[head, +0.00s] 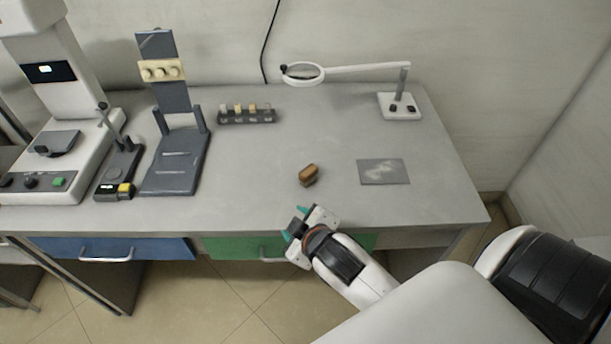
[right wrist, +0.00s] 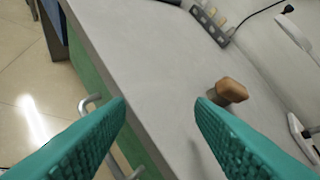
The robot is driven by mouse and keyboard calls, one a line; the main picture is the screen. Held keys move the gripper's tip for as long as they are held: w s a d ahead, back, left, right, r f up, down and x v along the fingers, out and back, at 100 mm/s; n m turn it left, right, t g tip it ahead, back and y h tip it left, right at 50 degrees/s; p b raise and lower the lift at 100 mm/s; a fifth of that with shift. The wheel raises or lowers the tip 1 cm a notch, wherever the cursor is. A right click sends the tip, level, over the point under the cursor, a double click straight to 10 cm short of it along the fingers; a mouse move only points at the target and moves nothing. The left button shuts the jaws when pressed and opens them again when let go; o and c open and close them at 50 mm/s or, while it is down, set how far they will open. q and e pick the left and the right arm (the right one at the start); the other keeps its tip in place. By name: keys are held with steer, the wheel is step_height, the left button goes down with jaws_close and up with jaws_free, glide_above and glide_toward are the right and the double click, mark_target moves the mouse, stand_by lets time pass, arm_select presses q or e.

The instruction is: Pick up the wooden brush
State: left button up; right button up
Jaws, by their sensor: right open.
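The wooden brush (head: 309,175) is a small brown block lying on the grey table, right of the middle in the head view. In the right wrist view the brush (right wrist: 229,91) shows just beyond the tip of the right-hand finger, apart from it. My right gripper (head: 297,222) is at the table's front edge, on the near side of the brush. Its teal fingers (right wrist: 160,105) are wide apart with nothing between them. My left gripper is not in view.
A grey plate (head: 384,171) lies right of the brush, and a magnifier lamp (head: 400,106) stands behind it. A small rack (head: 246,116), a dark stand (head: 175,160) and a white machine (head: 58,150) are to the left. Table around the brush is clear. A drawer handle (right wrist: 92,103) sits below the edge.

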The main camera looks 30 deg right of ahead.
steer(key=w+a+r+n+t+y, duration=0.35)
steer(key=w+r+n, duration=0.2)
steer(key=r, duration=0.25)
steer(key=w+a+r+n+t+y, duration=0.2)
steer(key=w+a+r+n+t, duration=0.1)
steer(key=w+r+n+t, duration=0.4)
steer(key=s+a+r+n+g+y, duration=0.2)
steer(key=a+r+n+g+y, duration=0.3)
steer(key=n+y, duration=0.6)
steer(key=n+g+h, duration=1.5)
steer(key=n+g, duration=0.1)
steer(key=n, duration=1.1)
glide_above(308, 170)
step_height(308, 170, down, 10)
steer(key=f, duration=0.3)
steer(key=f+p, duration=0.1)
steer(key=f, duration=0.1)
steer(key=shift+s+f, duration=0.35)
steer(key=shift+w+f, duration=0.1)
steer(key=shift+f, duration=0.5)
steer(key=f, duration=0.1)
steer(key=f+p, duration=0.1)
steer(key=f, duration=0.2)
steer(key=shift+w+f, duration=0.1)
steer(key=shift+w, duration=0.2)
